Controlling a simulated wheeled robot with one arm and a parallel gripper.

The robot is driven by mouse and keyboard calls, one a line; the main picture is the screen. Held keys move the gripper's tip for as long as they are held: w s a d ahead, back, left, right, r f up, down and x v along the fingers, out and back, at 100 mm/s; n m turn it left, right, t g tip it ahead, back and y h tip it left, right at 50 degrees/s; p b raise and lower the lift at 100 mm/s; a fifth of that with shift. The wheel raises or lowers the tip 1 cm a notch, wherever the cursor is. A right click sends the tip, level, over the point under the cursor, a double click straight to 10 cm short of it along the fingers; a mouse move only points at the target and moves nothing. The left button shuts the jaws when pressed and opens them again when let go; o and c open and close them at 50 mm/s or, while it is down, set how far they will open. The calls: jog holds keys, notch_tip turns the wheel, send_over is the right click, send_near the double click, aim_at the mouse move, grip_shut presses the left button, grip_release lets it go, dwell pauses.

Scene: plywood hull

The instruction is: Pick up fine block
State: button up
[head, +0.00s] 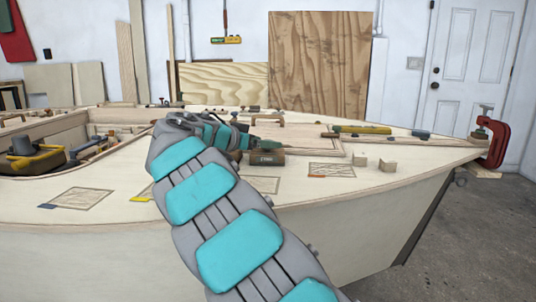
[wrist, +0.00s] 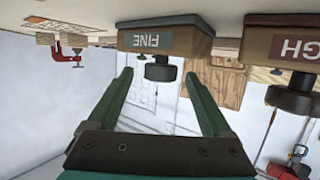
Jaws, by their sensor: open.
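The fine block (wrist: 165,40) shows upside down in the wrist view, a brown wooden block with a dark edge, a grey label reading FINE and a round dark knob. My gripper (wrist: 159,76) is open and empty. Its two green fingers point towards the block, with the knob between their tips in the picture; I cannot tell the depth gap. In the head view my gripper (head: 240,141) is over the deck, partly hidden by my arm. A brown labelled block (head: 266,158) lies just beyond its tip; its label is too small to read.
A second knobbed block (wrist: 290,50), its label ending in GH, is close beside the fine block. Two small wooden blocks (head: 374,163) and a red clamp (head: 494,142) are to the right. A yellow-handled tool (head: 362,129) lies behind. The front deck has bare room.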

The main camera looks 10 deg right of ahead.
jog(key=shift+x, duration=1.05)
grip_shut()
